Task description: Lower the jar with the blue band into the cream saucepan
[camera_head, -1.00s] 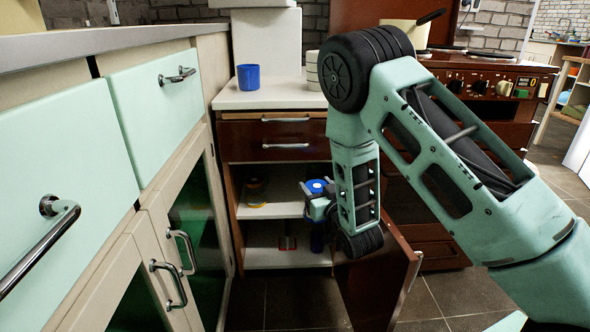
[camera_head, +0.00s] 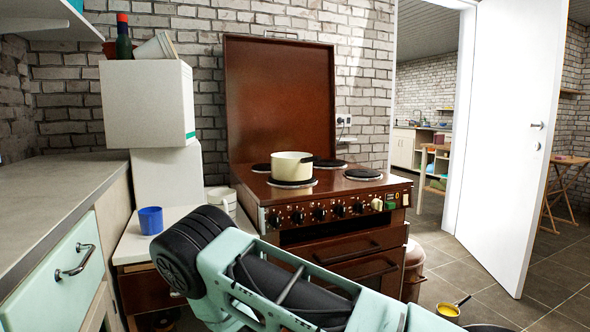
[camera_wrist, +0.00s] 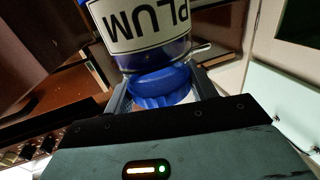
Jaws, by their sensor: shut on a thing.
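In the wrist view, my gripper (camera_wrist: 163,92) is shut on a jar (camera_wrist: 150,35) with a blue lid, a blue band and a white label reading PLUM, seen upside down. The fingers are around the lid end. My gripper and the jar are out of sight in the head view, where only my arm shows at the bottom.
A blue cup (camera_head: 151,220) stands on the white counter (camera_head: 133,245) left of the stove, with a pale pot (camera_head: 220,199) behind. The stove's raised lid (camera_head: 279,95) is behind the saucepan. A mint drawer (camera_wrist: 280,100) is close at right in the wrist view.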

